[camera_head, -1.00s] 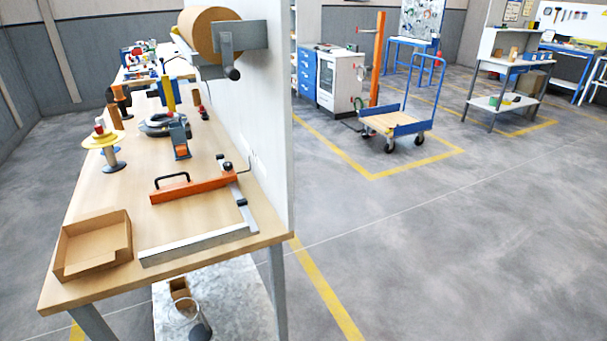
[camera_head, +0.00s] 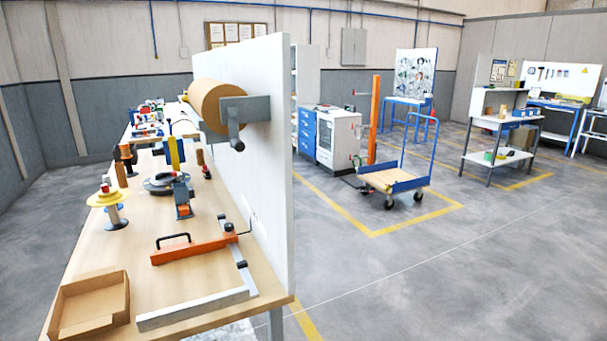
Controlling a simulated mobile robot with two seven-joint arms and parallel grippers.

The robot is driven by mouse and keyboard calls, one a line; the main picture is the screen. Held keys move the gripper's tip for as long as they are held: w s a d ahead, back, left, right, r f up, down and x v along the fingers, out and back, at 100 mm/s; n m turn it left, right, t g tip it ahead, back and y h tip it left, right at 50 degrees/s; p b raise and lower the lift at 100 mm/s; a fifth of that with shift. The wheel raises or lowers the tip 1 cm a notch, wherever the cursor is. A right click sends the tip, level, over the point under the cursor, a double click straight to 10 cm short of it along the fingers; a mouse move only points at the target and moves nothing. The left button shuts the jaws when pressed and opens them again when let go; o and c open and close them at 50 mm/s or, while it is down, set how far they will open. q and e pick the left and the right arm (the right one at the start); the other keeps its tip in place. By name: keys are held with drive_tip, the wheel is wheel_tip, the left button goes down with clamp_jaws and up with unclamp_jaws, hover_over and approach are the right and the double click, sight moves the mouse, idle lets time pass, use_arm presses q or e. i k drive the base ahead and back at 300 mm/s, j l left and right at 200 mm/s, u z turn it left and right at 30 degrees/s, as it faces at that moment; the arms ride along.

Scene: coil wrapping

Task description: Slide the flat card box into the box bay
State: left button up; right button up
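A shallow, open-topped brown card box (camera_head: 93,322) sits at the near left corner of the wooden workbench (camera_head: 105,243). Its flat floor and low walls show, and it looks empty. To its right, a grey metal L-shaped frame (camera_head: 190,308) lies on the bench, with an orange bar with a black handle (camera_head: 192,250) behind it. The box is apart from this frame. No part in view is clearly marked as the box bay, so I cannot tell which it is. Neither of my grippers is in view.
A white upright panel (camera_head: 262,170) walls the bench's right side and carries a brown paper roll (camera_head: 212,100) with a crank. A yellow-topped spool stand (camera_head: 108,205) and a grey ring-shaped coil (camera_head: 160,183) stand farther back. A blue trolley (camera_head: 395,183) stands on open floor at right.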

sight(96, 302)
drive_tip(key=u, duration=1.4)
